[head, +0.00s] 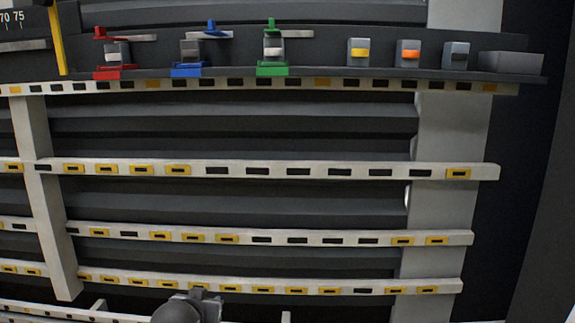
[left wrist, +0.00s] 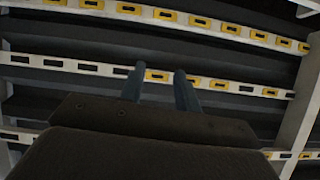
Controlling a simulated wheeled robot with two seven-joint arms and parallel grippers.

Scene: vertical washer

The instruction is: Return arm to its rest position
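My left gripper (left wrist: 159,82) shows in the left wrist view with its two dark fingers apart and nothing between them. It faces the slotted white rails of the rack, and a rail (left wrist: 215,84) with yellow-framed slots passes behind the fingertips. In the head view a dark grey rounded part of my arm (head: 178,309) shows at the bottom edge, in front of the lowest rails. I cannot tell from that view how its fingers stand. My right gripper is not in view.
White rails (head: 300,172) cross the rack between grey posts (head: 447,135). A top shelf (head: 330,73) carries red (head: 112,52), blue (head: 190,52) and green (head: 272,50) levered units and several small grey blocks. A dark panel (head: 545,170) stands at the right.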

